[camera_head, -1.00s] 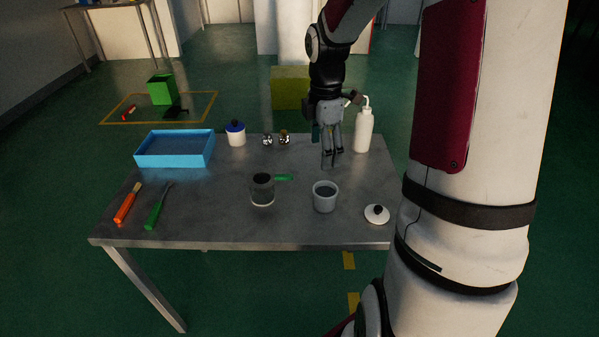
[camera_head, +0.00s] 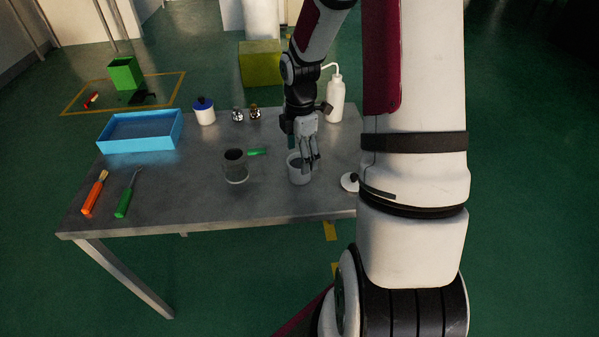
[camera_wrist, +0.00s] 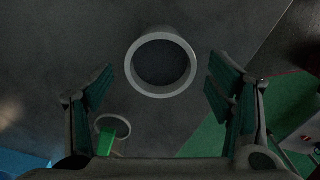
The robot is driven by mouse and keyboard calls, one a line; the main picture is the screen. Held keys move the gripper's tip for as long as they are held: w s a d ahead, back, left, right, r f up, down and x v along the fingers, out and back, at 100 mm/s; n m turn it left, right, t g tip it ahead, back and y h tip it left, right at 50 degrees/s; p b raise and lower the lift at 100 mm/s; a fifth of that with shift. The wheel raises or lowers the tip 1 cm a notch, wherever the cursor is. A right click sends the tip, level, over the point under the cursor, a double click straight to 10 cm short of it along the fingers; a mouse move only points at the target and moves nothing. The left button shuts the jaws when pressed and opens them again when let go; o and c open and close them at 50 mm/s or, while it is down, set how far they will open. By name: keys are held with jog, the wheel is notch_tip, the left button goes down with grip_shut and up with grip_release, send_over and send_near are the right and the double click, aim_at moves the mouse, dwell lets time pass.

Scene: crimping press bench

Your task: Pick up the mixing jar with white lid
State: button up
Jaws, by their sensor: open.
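The mixing jar is a pale grey, open-topped cup (camera_head: 296,178) standing upright near the right front of the metal table. A white lid with a black knob (camera_head: 349,181) lies apart on the table to its right, partly hidden by my arm. My gripper (camera_head: 308,167) is open and points down at the jar, its fingers overlapping the jar in the head view. In the wrist view the jar's round rim (camera_wrist: 131,65) shows ahead between the two spread fingers (camera_wrist: 160,82), with a gap on both sides. I cannot tell the height left between fingertips and rim.
A wash bottle (camera_head: 336,100), two small metal pieces (camera_head: 246,115), a blue-lidded jar (camera_head: 204,114) and a blue tray (camera_head: 140,145) stand behind. A brush (camera_head: 95,193) and green tool (camera_head: 127,196) lie left.

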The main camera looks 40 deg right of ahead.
notch_tip(320, 180, down, 4)
jog(key=shift+a+r, duration=0.1)
jog(key=shift+r, duration=0.15)
jog(key=c, duration=1.4)
jog(key=shift+r, duration=0.1)
